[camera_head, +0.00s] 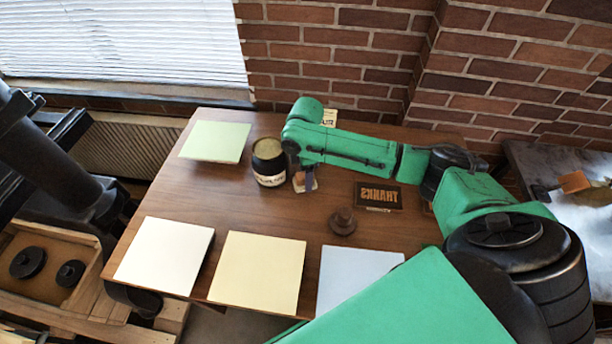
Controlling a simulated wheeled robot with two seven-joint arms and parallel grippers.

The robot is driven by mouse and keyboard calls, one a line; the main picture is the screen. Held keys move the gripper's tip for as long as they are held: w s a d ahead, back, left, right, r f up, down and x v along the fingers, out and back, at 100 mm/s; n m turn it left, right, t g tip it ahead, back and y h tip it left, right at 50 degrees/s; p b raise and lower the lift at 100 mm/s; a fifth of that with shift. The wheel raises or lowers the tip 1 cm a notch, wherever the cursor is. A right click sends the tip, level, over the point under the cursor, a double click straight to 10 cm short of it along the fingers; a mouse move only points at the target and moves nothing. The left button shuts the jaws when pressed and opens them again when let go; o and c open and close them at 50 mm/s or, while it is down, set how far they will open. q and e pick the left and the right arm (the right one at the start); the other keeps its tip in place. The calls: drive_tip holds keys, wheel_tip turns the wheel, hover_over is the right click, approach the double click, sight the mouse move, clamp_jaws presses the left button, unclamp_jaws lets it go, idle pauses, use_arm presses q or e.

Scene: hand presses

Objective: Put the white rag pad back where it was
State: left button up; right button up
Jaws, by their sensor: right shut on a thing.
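My right gripper (303,180) reaches across the table from the right and points down just right of the dark jar. It is shut on a small, partly hidden thing with a pale side, which looks like the white rag pad (298,185). Whether the pad touches the table I cannot tell. My left gripper is not in view.
The wooden table (240,208) holds green (215,142), white (163,255), yellow (258,272) and pale blue (357,276) sheets. A dark labelled jar (269,166), a round brown knobbed piece (342,221) and a mirrored "THANKS" block (379,195) stand near the gripper.

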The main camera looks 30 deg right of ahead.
drive_tip(key=shift+a+f, duration=0.1)
drive_tip(key=shift+f, duration=0.55)
drive_tip(key=o, duration=1.3)
wheel_tip(320, 180, up, 12)
drive_tip(key=shift+r+b, duration=0.1)
drive_tip(key=shift+b, duration=0.6)
